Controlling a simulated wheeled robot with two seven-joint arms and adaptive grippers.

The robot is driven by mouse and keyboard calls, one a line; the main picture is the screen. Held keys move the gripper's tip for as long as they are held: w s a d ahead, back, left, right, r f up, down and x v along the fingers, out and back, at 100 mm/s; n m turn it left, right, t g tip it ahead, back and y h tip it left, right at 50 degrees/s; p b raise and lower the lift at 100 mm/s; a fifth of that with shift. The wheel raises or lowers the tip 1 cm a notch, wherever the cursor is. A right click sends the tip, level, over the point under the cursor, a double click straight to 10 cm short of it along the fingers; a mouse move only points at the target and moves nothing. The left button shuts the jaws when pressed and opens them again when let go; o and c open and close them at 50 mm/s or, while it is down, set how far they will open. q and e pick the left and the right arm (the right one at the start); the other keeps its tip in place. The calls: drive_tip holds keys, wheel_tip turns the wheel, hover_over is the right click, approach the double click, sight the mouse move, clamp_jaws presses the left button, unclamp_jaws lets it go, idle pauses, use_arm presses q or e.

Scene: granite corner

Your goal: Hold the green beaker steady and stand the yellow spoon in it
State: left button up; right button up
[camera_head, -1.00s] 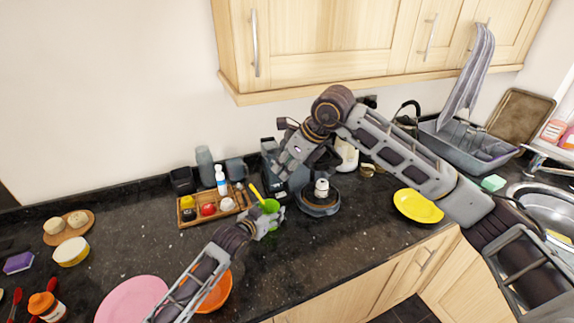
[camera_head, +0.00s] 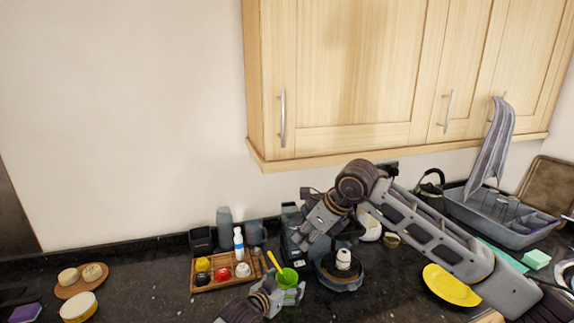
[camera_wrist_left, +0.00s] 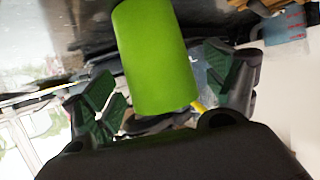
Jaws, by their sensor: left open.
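The green beaker (camera_head: 288,279) stands upright on the dark counter. The yellow spoon (camera_head: 272,259) stands in it, its handle leaning out to the upper left. My left gripper (camera_head: 284,294) is open around the lower beaker. In the left wrist view the beaker (camera_wrist_left: 155,60) is between the two spread fingers of the left gripper (camera_wrist_left: 165,88), with gaps at both sides. A small yellow strip shows behind the beaker there; I cannot tell what it is. My right gripper (camera_head: 311,240) is above and right of the beaker, apart from the spoon; its fingers are unclear.
A wooden tray (camera_head: 205,286) with small jars and a white-blue bottle (camera_head: 239,243) is just left of the beaker. A dark round appliance (camera_head: 338,278) stands to the right. A yellow plate (camera_head: 452,285) lies further right.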

use_arm(q)
drive_tip(key=v, duration=1)
drive_tip(key=shift+s, duration=0.4)
drive_tip(key=shift+a+r, duration=0.1)
drive_tip(key=shift+a, duration=0.05)
